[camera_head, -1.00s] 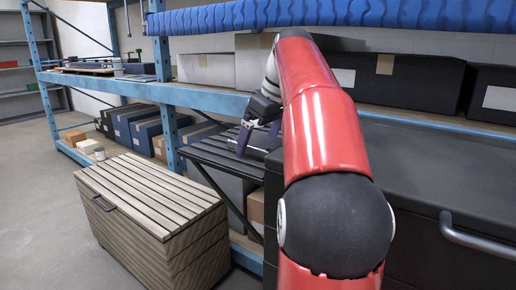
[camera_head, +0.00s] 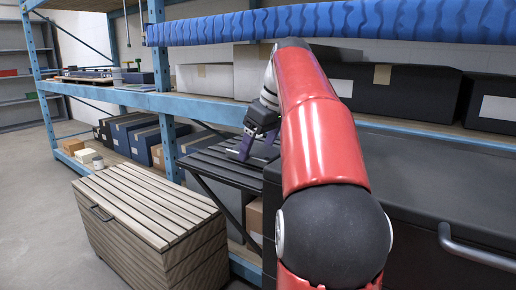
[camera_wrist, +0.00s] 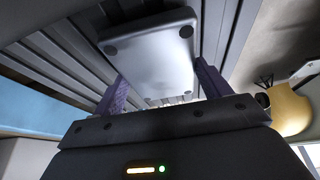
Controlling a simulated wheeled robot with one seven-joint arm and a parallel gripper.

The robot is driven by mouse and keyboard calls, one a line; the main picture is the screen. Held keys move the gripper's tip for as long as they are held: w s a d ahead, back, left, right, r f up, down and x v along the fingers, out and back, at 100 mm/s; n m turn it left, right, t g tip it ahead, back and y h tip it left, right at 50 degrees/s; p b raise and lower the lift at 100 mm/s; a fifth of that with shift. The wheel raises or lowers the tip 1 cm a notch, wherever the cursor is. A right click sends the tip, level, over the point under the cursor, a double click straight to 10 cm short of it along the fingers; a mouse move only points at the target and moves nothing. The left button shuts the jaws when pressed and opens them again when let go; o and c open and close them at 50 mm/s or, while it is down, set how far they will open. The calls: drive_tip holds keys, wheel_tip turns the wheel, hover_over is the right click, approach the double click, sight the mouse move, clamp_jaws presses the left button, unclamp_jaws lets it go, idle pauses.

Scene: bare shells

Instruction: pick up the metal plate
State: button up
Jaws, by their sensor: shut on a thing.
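The metal plate (camera_wrist: 152,58) is a pale grey, rounded rectangle with dark round spots near its corners. In the wrist view it lies between the two purple fingers of my gripper (camera_wrist: 163,82), which is shut on it. In the head view my gripper (camera_head: 252,147) is low over a dark slatted folding table (camera_head: 222,167). I cannot make out the plate in the head view, and I cannot tell whether it still touches the slats.
A wooden slatted chest (camera_head: 150,210) stands at the left front. A black cabinet with a metal handle (camera_head: 470,250) is close on the right. Blue shelving (camera_head: 115,95) with boxes runs behind. Open floor lies at the far left.

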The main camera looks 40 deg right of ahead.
sight(259, 150)
wheel_tip(259, 150, up, 8)
drive_tip(key=shift+w+r+p, duration=0.1)
drive_tip(key=shift+r+p, duration=0.1)
drive_tip(key=shift+p, duration=0.55)
drive_tip(key=shift+r, duration=0.6)
